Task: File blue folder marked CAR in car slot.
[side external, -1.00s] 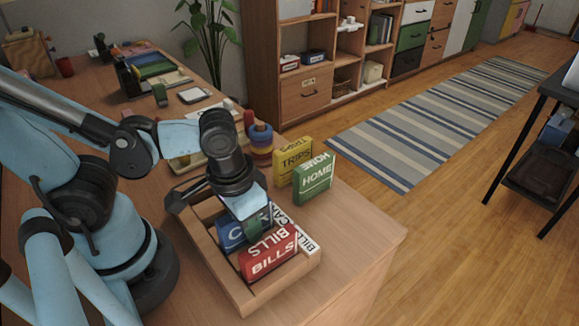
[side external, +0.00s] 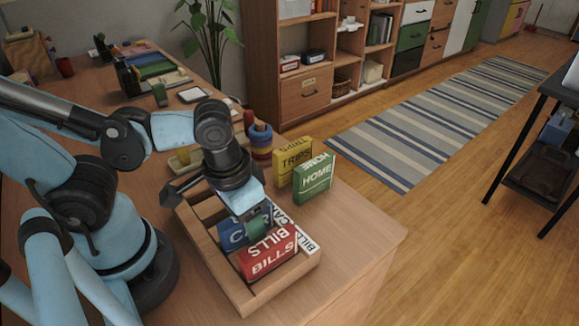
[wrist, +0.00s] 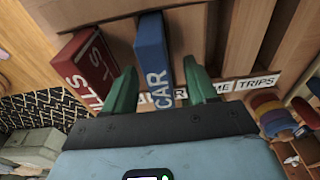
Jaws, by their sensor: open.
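The blue CAR folder (side external: 236,236) stands in a compartment of the wooden sorter box (side external: 212,262), beside the red BILLS folder (side external: 268,258). In the wrist view, the blue folder (wrist: 150,45) shows between the spread green fingertips of my gripper (wrist: 160,68), with a gap on the right-hand side. In the side view my gripper (side external: 252,220) is low over the folder and hides part of it. The red folder (wrist: 90,68) is left of the fingers in the wrist view. The label strip (wrist: 248,83) runs along the box edge, partly hidden by my gripper.
A green HOME folder (side external: 313,181) and a yellow TRIPS folder (side external: 292,157) stand on the desk beyond the box. A ring stacker (side external: 260,143) is behind them. The desk's right corner (side external: 370,235) is clear.

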